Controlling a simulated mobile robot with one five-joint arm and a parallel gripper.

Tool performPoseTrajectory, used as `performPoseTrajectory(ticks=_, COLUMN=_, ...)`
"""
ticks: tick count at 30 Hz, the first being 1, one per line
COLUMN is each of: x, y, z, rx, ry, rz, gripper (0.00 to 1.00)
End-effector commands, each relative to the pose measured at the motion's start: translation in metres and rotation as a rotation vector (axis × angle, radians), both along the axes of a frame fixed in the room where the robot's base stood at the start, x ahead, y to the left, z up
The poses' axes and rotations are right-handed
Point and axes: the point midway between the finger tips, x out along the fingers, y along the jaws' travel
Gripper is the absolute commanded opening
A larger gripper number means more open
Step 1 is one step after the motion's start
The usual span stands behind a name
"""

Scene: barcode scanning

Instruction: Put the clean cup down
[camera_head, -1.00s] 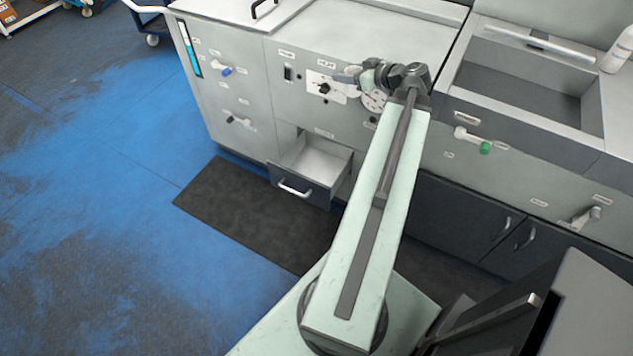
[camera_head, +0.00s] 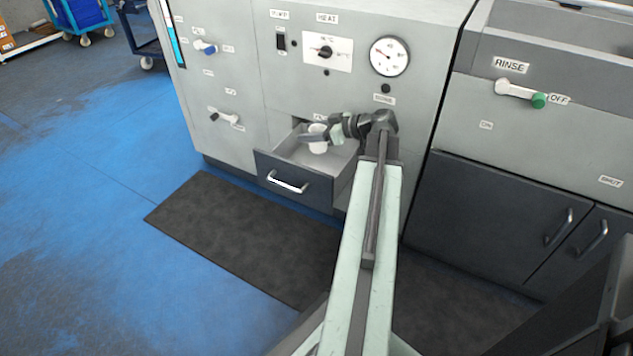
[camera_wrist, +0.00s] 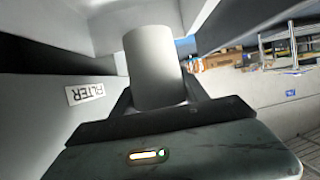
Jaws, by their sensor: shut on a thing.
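The cup (camera_head: 318,139) is white and is held by my gripper (camera_head: 318,136) at the open drawer. In the wrist view the plain white cup (camera_wrist: 155,66) stands between the fingers of my gripper (camera_wrist: 157,100), which is shut on it. The drawer (camera_head: 345,167) is pulled out, with a dark front, a silver handle and a pale interior. The cup is over or within the drawer; I cannot tell whether it touches the drawer floor. Its inside is hidden.
The machine's grey panel (camera_head: 370,100) rises behind the drawer, with a gauge (camera_head: 389,57) and a heat knob (camera_head: 325,52). A rinse lever (camera_head: 520,93) is at right. A dark mat (camera_head: 235,230) and open blue floor (camera_head: 90,260) lie in front.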

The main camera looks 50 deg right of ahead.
Motion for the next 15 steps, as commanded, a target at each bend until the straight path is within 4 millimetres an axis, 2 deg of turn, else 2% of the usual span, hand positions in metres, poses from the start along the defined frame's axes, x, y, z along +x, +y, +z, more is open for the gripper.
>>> performPoseTrajectory(ticks=5, x=0.0, y=0.001, z=-0.005, rx=0.0, ry=0.0, rz=0.002, gripper=0.12)
performPoseTrajectory(ticks=8, x=0.001, y=0.0, z=-0.022, rx=0.001, ry=0.0, rz=0.002, gripper=0.12)
performPoseTrajectory(ticks=12, x=0.001, y=0.0, z=-0.055, rx=0.0, ry=0.0, rz=0.001, gripper=0.12)
performPoseTrajectory(ticks=15, x=0.001, y=0.0, z=-0.067, rx=0.0, ry=0.0, rz=0.001, gripper=0.12)
